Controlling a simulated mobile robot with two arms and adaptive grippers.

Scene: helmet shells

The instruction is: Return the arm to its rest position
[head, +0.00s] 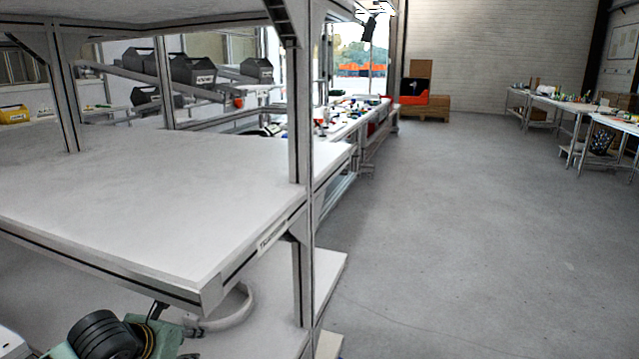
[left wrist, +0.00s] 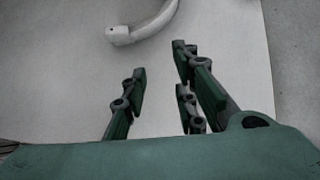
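My left gripper (left wrist: 158,68) shows in the left wrist view with its green and black fingers spread apart and nothing between them. A pale curved piece with a blunt end (left wrist: 145,25) lies beyond the fingertips, apart from them, on a light surface. In the head view, part of my left arm shows at the bottom left, low beside the shelf unit. A curved pale piece (head: 232,310) shows near it on the lower shelf, partly hidden by the upper shelf's edge. I cannot tell whether it is a helmet shell. My right gripper is in neither view.
The empty white upper shelf (head: 150,195) overhangs my left arm. A metal post (head: 304,200) stands at its right corner. The lower shelf (head: 265,335) is beneath. A cluttered workbench (head: 345,122) stands behind. The grey floor (head: 480,240) at right is clear.

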